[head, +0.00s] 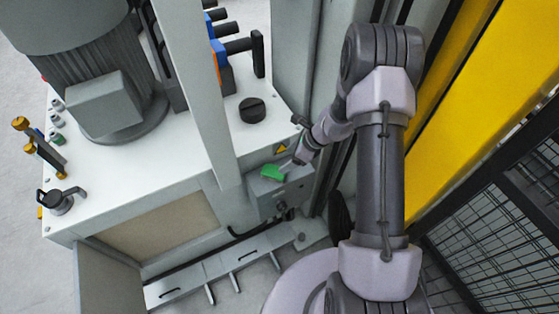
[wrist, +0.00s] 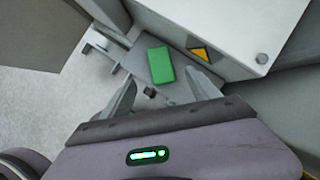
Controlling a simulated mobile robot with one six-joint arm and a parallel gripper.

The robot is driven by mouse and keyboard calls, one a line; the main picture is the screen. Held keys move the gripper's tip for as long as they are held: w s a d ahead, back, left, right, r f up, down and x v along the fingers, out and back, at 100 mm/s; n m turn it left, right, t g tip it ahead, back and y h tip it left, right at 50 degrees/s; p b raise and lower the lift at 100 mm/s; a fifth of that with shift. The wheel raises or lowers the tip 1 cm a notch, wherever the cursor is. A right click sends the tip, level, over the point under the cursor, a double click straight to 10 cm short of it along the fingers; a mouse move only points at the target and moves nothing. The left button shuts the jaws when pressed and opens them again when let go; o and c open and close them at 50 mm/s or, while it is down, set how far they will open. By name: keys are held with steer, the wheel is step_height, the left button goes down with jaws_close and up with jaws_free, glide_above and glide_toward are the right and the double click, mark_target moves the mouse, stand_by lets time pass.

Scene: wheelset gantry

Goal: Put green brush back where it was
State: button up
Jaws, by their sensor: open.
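The green brush (head: 272,172) lies on the top of a small grey box (head: 283,194) attached beside the large white machine cabinet. In the wrist view the brush (wrist: 160,65) shows as a green block on a grey surface. My gripper (head: 292,161) is just right of the brush in the head view. In the wrist view my gripper (wrist: 161,82) is open, its two fingers spread to either side of the brush in the picture. Nothing is held. Whether the fingers touch the brush or the surface, I cannot tell.
The white cabinet (head: 150,175) carries a large grey motor (head: 100,70), a black cap (head: 252,110) and a yellow warning sign (head: 281,148). A grey upright (head: 200,95) rises left of the brush. A yellow panel (head: 480,95) and black mesh fence (head: 500,220) stand right.

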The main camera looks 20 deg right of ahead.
steer(key=s+a+r+n, duration=0.2)
steer(key=s+r+n, duration=0.15)
steer(key=r, duration=0.55)
steer(key=s+a+r+n, duration=0.2)
steer(key=a+r+n, duration=0.15)
steer(key=r, duration=0.55)
steer(key=s+a+r+n, duration=0.2)
steer(key=r+n, duration=0.2)
steer(key=r, duration=0.5)
steer(key=s+r+n+t+h, duration=0.1)
steer(key=s+r+n, duration=0.3)
steer(key=s, duration=0.5)
steer(key=s+r+n+t+h, duration=0.1)
steer(key=s+r+n+h, duration=0.1)
steer(key=s+r+n, duration=0.3)
steer(key=s, duration=0.4)
steer(key=shift+a+t, duration=0.3)
steer(key=shift+a, duration=0.1)
